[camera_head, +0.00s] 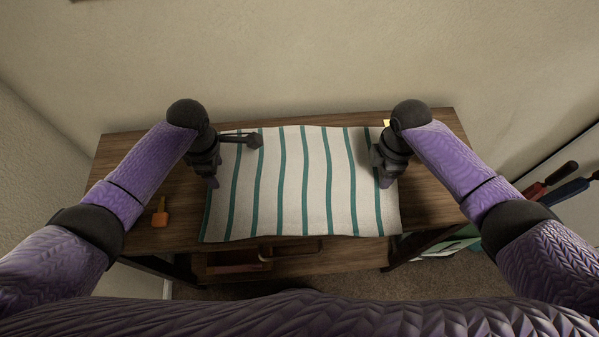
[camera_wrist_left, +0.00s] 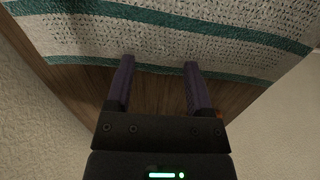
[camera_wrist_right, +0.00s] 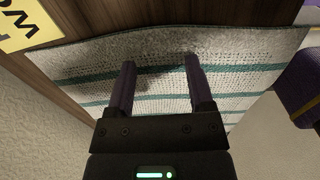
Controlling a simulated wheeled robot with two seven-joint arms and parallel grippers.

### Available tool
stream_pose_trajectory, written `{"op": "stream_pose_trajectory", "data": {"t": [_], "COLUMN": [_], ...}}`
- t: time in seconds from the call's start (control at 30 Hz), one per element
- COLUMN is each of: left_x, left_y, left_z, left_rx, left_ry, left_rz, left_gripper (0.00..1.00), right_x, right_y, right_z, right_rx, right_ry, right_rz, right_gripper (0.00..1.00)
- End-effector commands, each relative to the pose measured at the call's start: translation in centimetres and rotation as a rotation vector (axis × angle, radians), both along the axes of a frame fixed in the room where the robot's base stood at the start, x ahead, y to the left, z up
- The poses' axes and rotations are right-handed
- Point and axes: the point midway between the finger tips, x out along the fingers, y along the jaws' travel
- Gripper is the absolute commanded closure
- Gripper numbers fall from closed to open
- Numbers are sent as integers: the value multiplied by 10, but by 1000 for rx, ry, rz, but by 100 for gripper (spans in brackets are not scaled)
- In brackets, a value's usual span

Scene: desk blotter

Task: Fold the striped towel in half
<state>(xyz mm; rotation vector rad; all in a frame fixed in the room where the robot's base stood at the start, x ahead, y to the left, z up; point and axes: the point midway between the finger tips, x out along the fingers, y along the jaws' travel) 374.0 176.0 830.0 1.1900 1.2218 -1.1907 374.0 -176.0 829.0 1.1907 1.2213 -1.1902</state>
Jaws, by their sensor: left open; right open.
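The striped towel (camera_head: 290,185), off-white with teal stripes, lies spread nearly flat on the wooden desk, its edges slightly wavy. It also fills the upper part of the left wrist view (camera_wrist_left: 160,45) and the middle of the right wrist view (camera_wrist_right: 235,50). My left gripper (camera_head: 213,182) is open and empty at the towel's left edge, fingertips close to that edge. My right gripper (camera_head: 385,180) is open and empty at the towel's right side, fingers over the fabric. I cannot tell whether either gripper touches the towel.
An orange object (camera_head: 160,212) lies on bare desk at left. A dark rod-like object (camera_head: 240,138) is at the towel's back left corner. A yellow card with black letters (camera_wrist_right: 25,25) lies by the right gripper. Red and blue handles (camera_head: 560,187) stand beyond the desk's right side.

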Motion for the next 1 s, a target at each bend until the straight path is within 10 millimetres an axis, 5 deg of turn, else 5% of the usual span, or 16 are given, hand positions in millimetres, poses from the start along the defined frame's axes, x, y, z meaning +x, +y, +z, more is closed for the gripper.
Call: {"op": "stream_pose_trajectory", "data": {"t": [0.17,0.8,1.0], "left_x": [0,-1,-1], "left_y": [0,0,0], "left_z": [-4,-3,-3], "left_rx": [0,0,0], "left_ry": [2,2,2], "left_rz": [0,0,0], "left_gripper": [32,99,100], "right_x": [0,-1,-1], "right_y": [0,0,0], "right_z": [-4,-4,-4], "right_rx": [0,-1,-1], "right_ry": [2,4,4], "right_rz": [0,-1,-1], "right_gripper": [32,99,100]}}
